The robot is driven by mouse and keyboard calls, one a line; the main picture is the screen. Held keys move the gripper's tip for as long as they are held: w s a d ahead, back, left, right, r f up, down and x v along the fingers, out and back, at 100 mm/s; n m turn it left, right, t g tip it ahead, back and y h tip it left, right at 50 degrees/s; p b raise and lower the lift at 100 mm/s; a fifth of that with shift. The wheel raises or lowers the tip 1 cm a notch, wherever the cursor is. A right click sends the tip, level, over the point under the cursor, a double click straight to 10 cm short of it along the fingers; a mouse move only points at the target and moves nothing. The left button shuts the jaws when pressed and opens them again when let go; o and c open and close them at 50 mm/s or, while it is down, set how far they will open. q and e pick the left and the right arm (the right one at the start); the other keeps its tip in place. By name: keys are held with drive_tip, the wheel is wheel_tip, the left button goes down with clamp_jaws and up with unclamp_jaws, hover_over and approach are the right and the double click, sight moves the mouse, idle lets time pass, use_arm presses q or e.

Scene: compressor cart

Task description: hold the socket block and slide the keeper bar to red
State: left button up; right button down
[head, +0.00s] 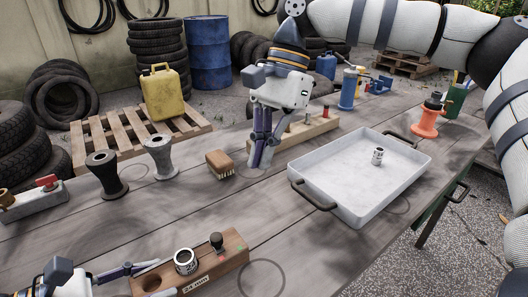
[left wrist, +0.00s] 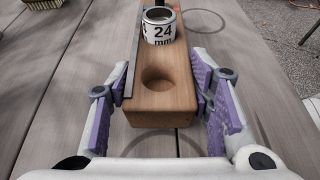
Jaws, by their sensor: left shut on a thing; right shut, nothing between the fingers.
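The wooden socket block (head: 233,250) lies at the bottom of the head view, with a 24 mm socket (head: 186,262) standing in it and a black-topped post (head: 216,242) beside that socket. In the left wrist view the block (left wrist: 160,113) shows an empty round hole at its near end. My left gripper (left wrist: 162,95) is shut on the block, one purple-padded finger against each side. A thin dark strip (left wrist: 129,80) runs along its left edge; I cannot tell whether it is the keeper bar. My right gripper (head: 256,160) is shut and empty, pointing down mid-table.
A brush (head: 219,165) lies left of my right gripper. A second wooden block (head: 318,127) with upright pieces stands behind it. Two spools and a grey valve piece (head: 35,202) with a red handle stand left.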

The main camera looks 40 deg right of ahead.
use_arm(q)
drive_tip(key=o, duration=1.4)
drive_tip(key=shift+o, duration=0.2)
drive_tip(key=shift+a, duration=0.1)
